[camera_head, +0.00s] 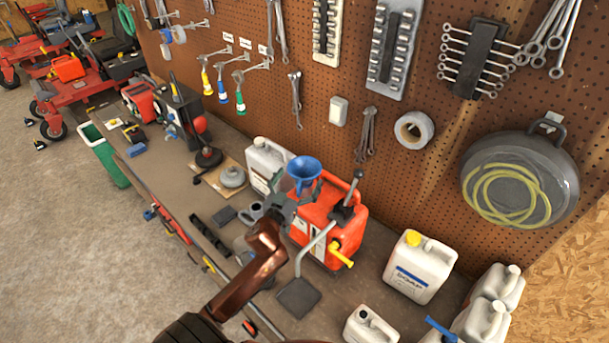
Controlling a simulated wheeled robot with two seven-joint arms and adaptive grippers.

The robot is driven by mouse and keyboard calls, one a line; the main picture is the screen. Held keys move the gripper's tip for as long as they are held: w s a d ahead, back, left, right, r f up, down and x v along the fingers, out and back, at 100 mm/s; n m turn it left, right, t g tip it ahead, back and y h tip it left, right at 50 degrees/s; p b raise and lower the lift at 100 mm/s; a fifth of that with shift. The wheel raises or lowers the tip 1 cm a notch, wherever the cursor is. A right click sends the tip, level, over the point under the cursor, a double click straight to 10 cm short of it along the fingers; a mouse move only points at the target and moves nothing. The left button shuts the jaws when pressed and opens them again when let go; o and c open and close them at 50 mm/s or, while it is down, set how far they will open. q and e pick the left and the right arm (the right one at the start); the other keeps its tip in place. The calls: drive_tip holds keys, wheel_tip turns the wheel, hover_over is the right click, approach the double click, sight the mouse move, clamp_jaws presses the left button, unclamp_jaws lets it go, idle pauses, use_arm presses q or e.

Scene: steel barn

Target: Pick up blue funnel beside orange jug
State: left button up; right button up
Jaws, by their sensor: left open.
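The blue funnel (304,168) is at the centre, its wide mouth facing up, in front of the pegboard. The orange-red jug (322,217) stands just below and right of it, with a yellow spout. My left gripper (290,195) is at the funnel's lower side and overlaps the jug's left edge. It is open. The funnel's lower part is hidden, and I cannot tell whether the fingers touch it. My right gripper is not in view.
A white jug (268,164) stands close behind the funnel on the left. More white jugs, including one with a yellow cap (419,267), are on the bench at right. The tool-hung pegboard (340,90) closes off the back. Small dark items lie left of my arm.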

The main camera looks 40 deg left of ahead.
use_arm(q)
drive_tip(key=shift+w, duration=0.1)
drive_tip(key=c, duration=0.6)
drive_tip(key=shift+c, duration=1.4)
drive_tip(key=c, duration=0.8)
clamp_jaws()
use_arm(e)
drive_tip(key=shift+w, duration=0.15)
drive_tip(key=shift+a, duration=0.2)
